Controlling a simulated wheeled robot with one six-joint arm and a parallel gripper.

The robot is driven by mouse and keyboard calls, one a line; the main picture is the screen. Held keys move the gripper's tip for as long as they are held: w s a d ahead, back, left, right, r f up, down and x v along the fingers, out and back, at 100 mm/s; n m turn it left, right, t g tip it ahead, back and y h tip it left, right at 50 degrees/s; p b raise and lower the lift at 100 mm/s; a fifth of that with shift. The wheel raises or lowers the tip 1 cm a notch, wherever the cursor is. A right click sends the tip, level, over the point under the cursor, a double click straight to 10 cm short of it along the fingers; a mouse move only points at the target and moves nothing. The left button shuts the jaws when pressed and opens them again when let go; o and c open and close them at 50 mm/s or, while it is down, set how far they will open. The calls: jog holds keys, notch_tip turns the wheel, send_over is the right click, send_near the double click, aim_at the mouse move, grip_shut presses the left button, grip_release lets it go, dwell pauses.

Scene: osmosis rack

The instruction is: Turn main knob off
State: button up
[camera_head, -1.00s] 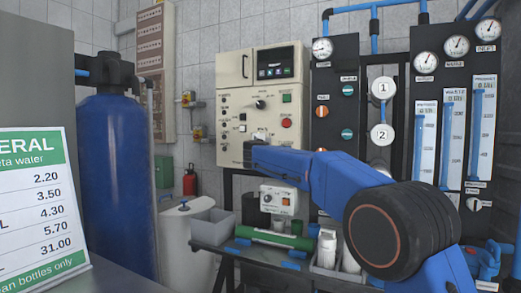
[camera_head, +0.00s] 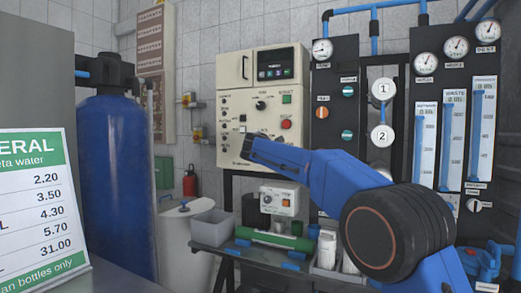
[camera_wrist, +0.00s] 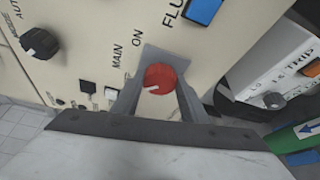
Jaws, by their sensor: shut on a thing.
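The main knob (camera_wrist: 160,78) is round and red with a white pointer mark, beside the printed words MAIN and ON in the wrist view. The pointer lies toward the lower left in that view. My gripper (camera_wrist: 158,88) is shut on it, with one grey finger on each side. In the head view my gripper (camera_head: 247,150) is at the lower part of the cream control panel (camera_head: 233,95); my wrist hides the knob there.
A black selector knob (camera_wrist: 40,43) marked AUTO and a blue button (camera_wrist: 202,10) sit near the main knob. A grey bin (camera_head: 210,228) and green cylinder (camera_head: 275,239) are lower.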

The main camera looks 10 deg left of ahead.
jog(key=o, duration=1.1)
jog(key=s, duration=0.5)
jog(key=s+r, duration=0.1)
jog(key=s, duration=1.1)
jog(key=shift+s+d+r, duration=0.15)
jog(key=shift+d, duration=0.15)
